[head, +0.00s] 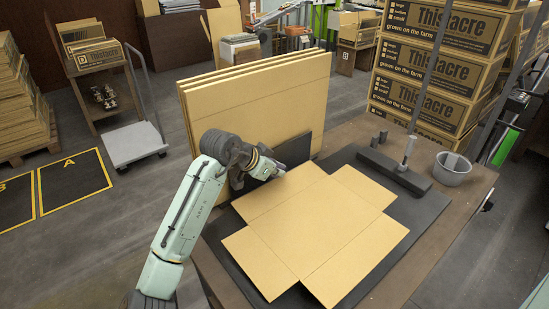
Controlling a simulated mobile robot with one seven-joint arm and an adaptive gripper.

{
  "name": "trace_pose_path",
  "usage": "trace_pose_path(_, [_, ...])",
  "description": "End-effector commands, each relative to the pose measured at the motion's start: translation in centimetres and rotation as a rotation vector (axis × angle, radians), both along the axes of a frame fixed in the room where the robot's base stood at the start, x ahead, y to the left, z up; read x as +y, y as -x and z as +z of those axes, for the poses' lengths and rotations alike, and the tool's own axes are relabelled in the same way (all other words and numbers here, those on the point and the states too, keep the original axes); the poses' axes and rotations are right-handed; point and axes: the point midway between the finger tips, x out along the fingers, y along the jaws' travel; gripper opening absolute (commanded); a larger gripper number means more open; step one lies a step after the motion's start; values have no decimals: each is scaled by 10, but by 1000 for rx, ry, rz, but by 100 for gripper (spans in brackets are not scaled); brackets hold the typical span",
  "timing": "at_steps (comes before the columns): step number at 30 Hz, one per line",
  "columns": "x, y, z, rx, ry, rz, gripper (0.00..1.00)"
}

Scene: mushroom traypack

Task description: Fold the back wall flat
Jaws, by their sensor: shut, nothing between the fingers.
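A tan cardboard blank (312,228) lies flat on a black mat (425,212) on the table, with faint crease lines around its middle panel. Its panel nearest the upright boards (280,188) looks flat, level with the rest; no wall stands up. Which panel is the back wall I cannot tell for certain. My gripper (280,171) is at the blank's far left edge, low over the mat. Its fingers are small and dark here, shut and empty. Whether they touch the cardboard I cannot tell. My arm comes in from the lower left and hides part of the mat.
Several upright cardboard sheets (255,100) stand close behind my gripper. A black bar tool with an upright handle (394,172) and a grey cup (452,169) are at the table's right. Stacked Thistleacre-type boxes (430,95) stand beyond the table. The mat's front right is clear.

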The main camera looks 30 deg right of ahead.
Motion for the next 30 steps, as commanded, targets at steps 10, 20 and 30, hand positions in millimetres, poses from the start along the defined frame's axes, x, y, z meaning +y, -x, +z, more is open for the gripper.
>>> trace_pose_path(10, [1, -1, -10, -1, 0, 0, 0])
trace_pose_path(20, [0, -4, -26, 1, 1, -2, 0])
trace_pose_path(30, [1, -5, -24, 0, -2, 0, 0])
